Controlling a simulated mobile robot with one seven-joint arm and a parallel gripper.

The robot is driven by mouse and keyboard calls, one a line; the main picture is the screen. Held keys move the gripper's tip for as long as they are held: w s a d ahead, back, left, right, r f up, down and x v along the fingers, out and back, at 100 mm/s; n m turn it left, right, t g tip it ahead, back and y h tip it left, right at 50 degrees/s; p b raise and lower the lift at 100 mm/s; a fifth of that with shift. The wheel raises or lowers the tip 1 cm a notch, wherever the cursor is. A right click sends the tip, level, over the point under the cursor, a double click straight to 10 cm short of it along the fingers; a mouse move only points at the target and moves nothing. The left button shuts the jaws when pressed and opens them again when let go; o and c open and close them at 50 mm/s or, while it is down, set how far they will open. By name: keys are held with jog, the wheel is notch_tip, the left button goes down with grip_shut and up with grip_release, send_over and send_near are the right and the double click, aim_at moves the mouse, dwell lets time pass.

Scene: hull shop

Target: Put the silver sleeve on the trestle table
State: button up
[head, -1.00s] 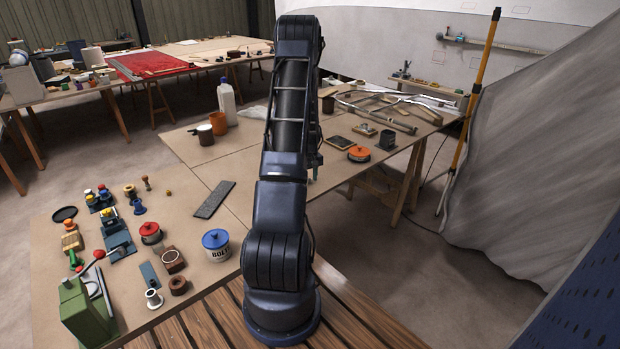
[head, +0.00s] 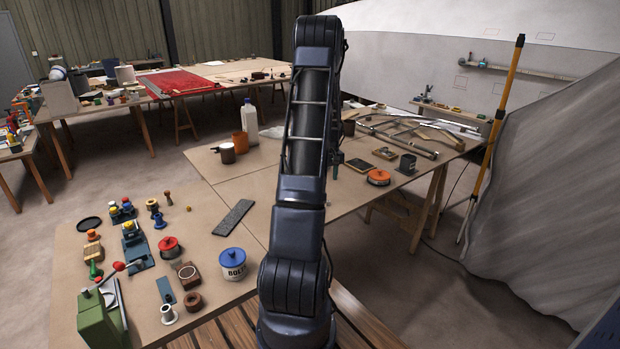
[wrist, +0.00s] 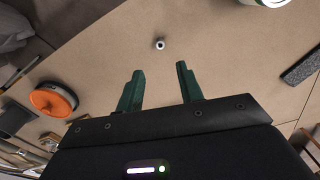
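A small pale metallic ring-shaped piece (wrist: 159,44), apparently the silver sleeve, stands on the brown tabletop (wrist: 215,45) in the wrist view. Its dark bore shows. I do not make it out in the head view, where my arm covers part of the table. My gripper (wrist: 157,80) has its two green fingers apart with nothing between them, and the ring piece is beyond their tips. In the head view my gripper (head: 337,160) is mostly hidden behind my arm, over the trestle-legged table (head: 300,222).
A blue-lidded tin (head: 232,264), dark strip (head: 234,217) and silver flanged spool (head: 168,313) are left. A red-covered table (head: 185,82) stands behind. A yellow pole (head: 492,140) and grey sheet (head: 545,190) are right.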

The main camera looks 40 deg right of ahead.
jog(key=a+r+n+t, duration=0.1)
jog(key=a+r, duration=1)
jog(key=a, duration=0.3)
jog(key=a+r+t, duration=0.1)
jog(key=a+r, duration=1.1)
jog(key=a, duration=0.2)
jog(key=s+a+r+t, duration=0.1)
jog(key=s+a+r, duration=0.1)
jog(key=s+a, duration=0.8)
jog(key=s+a+r+n+t, duration=0.1)
jog(key=s+a+r, duration=0.2)
jog(key=s+a, duration=0.8)
jog(key=shift+s+a+r+n+t, duration=0.2)
jog(key=shift+a+r+n+t, duration=0.05)
jog(key=shift+a+n+t, duration=0.05)
